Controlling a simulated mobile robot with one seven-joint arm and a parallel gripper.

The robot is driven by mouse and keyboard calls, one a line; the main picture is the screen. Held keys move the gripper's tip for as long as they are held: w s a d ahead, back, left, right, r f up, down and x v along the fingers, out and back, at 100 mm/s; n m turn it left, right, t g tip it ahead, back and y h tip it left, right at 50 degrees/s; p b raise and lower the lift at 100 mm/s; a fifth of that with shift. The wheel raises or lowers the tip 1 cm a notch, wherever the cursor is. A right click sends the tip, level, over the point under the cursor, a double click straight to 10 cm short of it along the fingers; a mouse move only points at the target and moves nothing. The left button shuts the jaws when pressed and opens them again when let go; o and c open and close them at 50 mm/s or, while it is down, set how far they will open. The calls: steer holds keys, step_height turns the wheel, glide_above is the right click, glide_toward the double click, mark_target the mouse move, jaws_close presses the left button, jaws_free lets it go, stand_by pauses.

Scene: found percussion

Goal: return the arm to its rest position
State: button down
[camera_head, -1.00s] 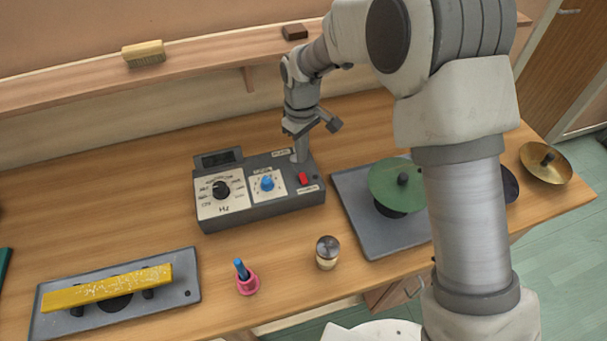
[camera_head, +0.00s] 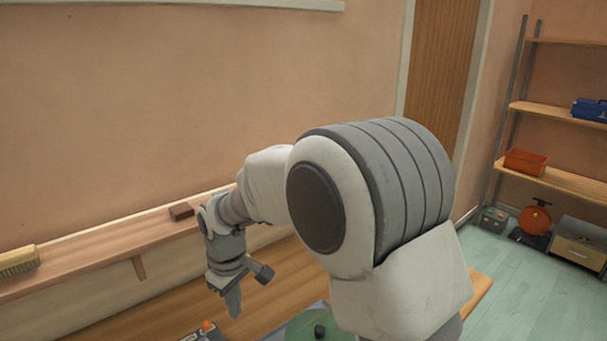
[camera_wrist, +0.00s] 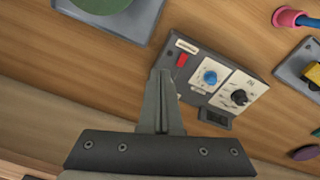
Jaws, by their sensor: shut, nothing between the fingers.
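My gripper (camera_head: 233,300) hangs above the workbench in the head view, with its fingers pointing down and together. In the wrist view my gripper (camera_wrist: 160,75) is shut and empty, its tips in front of the near edge of the grey control box (camera_wrist: 217,85). The box carries a red switch (camera_wrist: 182,60), a blue knob (camera_wrist: 210,77) and a black dial (camera_wrist: 239,97). In the head view only a corner of the box with an orange-red part (camera_head: 207,325) shows at the bottom edge. My arm stretches from the lower right up and over to the left.
A wall shelf (camera_head: 100,256) behind the bench holds a brush (camera_head: 18,261) and a dark block (camera_head: 181,211). A green disc (camera_head: 305,327) is partly hidden by my arm. In the wrist view a pink holder (camera_wrist: 287,16) stands at upper right. Storage shelves (camera_head: 560,177) stand far right.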

steer(key=s+d+r+m+t, duration=0.1)
steer(key=s+d+r+m, duration=0.2)
steer(key=d+r, duration=0.4)
steer(key=s+d+r+m+t, duration=0.1)
steer(key=s+d+r+m, duration=0.1)
steer(key=d+r, duration=0.6)
steer(key=s+d+m+t, duration=0.2)
steer(key=s+d+m, duration=0.4)
steer(key=s+d, duration=0.7)
steer(key=shift+s+d+m+t, duration=0.4)
steer(key=shift+d, duration=0.05)
